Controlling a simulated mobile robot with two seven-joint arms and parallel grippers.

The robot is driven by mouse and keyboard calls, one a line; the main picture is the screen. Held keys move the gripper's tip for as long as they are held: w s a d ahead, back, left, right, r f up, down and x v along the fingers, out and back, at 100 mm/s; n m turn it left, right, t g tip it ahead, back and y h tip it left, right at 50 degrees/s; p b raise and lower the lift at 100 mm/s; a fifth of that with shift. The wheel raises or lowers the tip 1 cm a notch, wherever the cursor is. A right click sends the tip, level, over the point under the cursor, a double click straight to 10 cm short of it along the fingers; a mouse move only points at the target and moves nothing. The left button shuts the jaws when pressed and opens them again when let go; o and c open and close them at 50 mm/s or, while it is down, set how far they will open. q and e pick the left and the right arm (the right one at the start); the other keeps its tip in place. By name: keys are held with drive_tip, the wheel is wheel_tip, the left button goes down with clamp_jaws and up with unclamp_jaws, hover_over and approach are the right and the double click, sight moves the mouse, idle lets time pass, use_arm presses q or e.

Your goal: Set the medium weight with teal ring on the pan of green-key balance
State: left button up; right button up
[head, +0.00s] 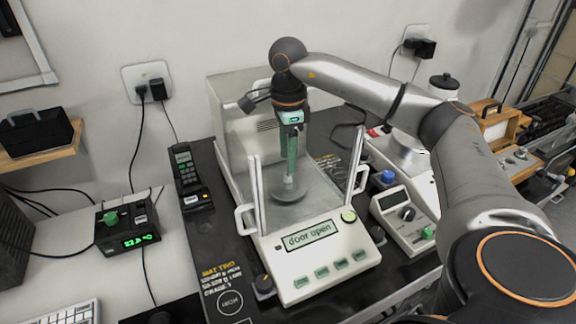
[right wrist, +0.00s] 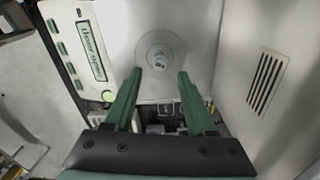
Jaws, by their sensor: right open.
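The green-key balance (head: 318,279) stands on the dark mat with "door open" on its display; it also shows in the right wrist view (right wrist: 62,50). Its round pan (head: 292,197) is inside the draft chamber. A small metal weight (head: 288,183) stands upright near the pan's middle; from above it also shows in the right wrist view (right wrist: 159,62). Its teal ring cannot be made out. My right gripper (head: 291,158) reaches into the chamber, pointing down above the weight. In the right wrist view its green fingers (right wrist: 157,76) are apart, with nothing between them.
The chamber's walls (head: 226,130) and door handles (head: 247,218) stand close around my right gripper. A handheld meter (head: 187,170) is left of the balance, a grey meter (head: 405,215) and blue-topped item (head: 388,177) right. A black box (head: 127,225) with green digits sits further left.

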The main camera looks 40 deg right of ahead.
use_arm(q)
drive_tip(key=shift+s+a, duration=0.1)
drive_tip(key=shift+a, duration=0.25)
use_arm(e)
wheel_tip(320, 180, up, 8)
